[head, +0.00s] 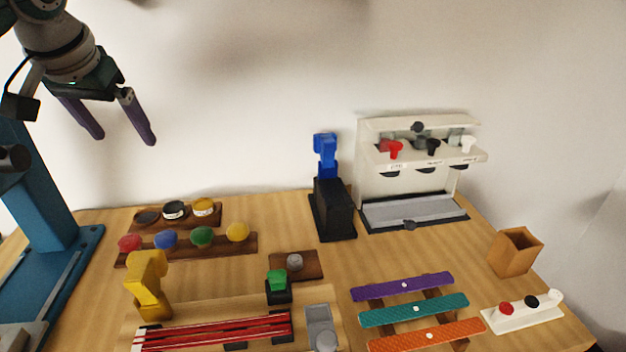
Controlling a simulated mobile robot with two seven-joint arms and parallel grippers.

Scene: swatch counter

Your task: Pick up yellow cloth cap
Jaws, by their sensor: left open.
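The yellow cloth cap (237,232) is a small rounded dome at the right end of a dark wooden strip (183,251), with green (202,236), blue (165,239) and red (130,242) domes to its left. My left gripper (124,139) is at the upper left, its two purple fingers spread and pointing down. It is open and empty, well above the counter and apart from the cap. Nothing covers the cap. My right gripper does not show.
Behind the strip, a wooden holder (143,228) carries several small round pots. A yellow upright device (147,284) stands in front. A black stand with a blue top (325,155) and a white dispenser (376,175) stand to the right. A blue column (42,200) rises at left.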

